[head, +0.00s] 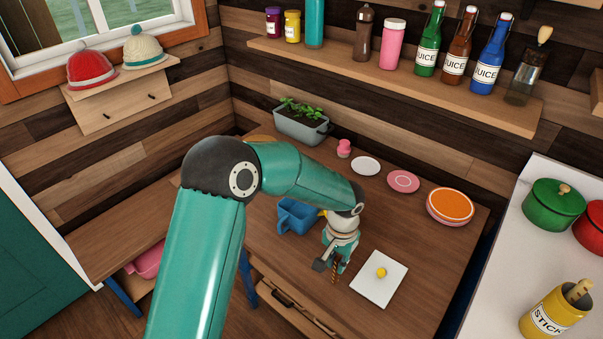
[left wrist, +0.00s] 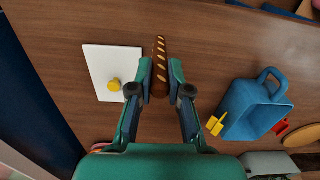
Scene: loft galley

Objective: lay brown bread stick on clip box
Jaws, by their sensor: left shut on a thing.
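The brown bread stick (left wrist: 161,48), with pale slashes along it, is between the fingers of my left gripper (left wrist: 160,80) in the left wrist view. The gripper is shut on one end of it, and the rest sticks out past the fingertips. In the head view the stick (head: 335,272) shows below my left gripper (head: 334,262); I cannot tell its height above the table. A blue box (head: 291,219) with a handle and yellow and red clips, likely the clip box, stands just behind the gripper. It also shows at right in the left wrist view (left wrist: 240,108). My right gripper is out of view.
A white square board (head: 368,292) with a yellow knob lies right of the gripper. A grey planter (head: 301,128), a white plate (head: 366,166), a pink plate (head: 403,181) and an orange plate (head: 450,205) are farther back. Bare wooden table lies between.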

